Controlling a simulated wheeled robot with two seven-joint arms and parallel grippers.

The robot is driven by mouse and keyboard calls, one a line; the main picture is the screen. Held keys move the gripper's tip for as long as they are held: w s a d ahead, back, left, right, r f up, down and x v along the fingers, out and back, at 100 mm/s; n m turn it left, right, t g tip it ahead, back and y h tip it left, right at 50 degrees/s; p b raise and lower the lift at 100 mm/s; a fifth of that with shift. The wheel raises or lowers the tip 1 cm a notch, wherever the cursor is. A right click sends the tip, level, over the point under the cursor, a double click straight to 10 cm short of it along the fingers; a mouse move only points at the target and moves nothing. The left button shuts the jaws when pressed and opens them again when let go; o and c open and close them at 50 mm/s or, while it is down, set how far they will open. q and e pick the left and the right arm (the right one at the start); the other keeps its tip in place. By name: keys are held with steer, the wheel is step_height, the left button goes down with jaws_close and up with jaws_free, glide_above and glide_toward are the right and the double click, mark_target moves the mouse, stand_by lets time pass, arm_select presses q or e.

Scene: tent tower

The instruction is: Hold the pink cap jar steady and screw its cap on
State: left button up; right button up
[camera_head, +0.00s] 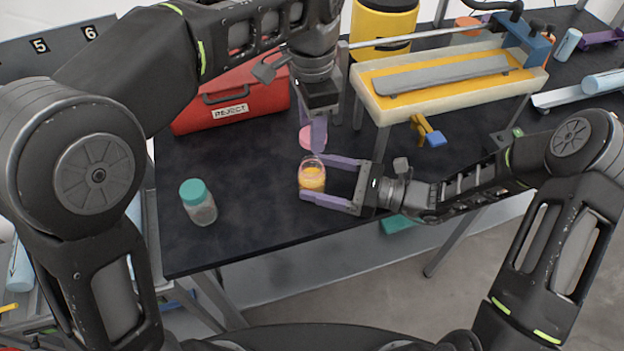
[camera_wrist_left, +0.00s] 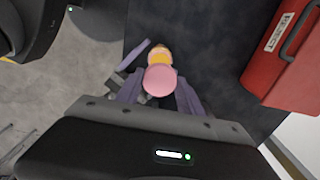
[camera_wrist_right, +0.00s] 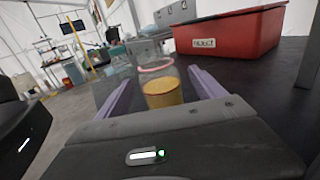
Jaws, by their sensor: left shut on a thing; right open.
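The pink cap jar (camera_head: 312,180) is a clear jar with orange contents, upright on the dark table without its cap on. It also shows in the right wrist view (camera_wrist_right: 162,90). My right gripper (camera_head: 324,178) is open, with its purple fingers on either side of the jar. The pink cap (camera_head: 309,139) is in my left gripper (camera_head: 316,128), above and behind the jar in the head view. In the left wrist view the cap (camera_wrist_left: 159,80) sits between the left fingers, with the jar (camera_wrist_left: 158,56) partly hidden beyond it.
A teal-capped jar (camera_head: 199,203) stands on the table to the left. A red REJECT box (camera_head: 232,92) is at the back left. A yellow-topped fixture (camera_head: 447,82) stands at the back right. The table's front edge is close to the jar.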

steer(key=shift+c, duration=0.6)
jaws_close()
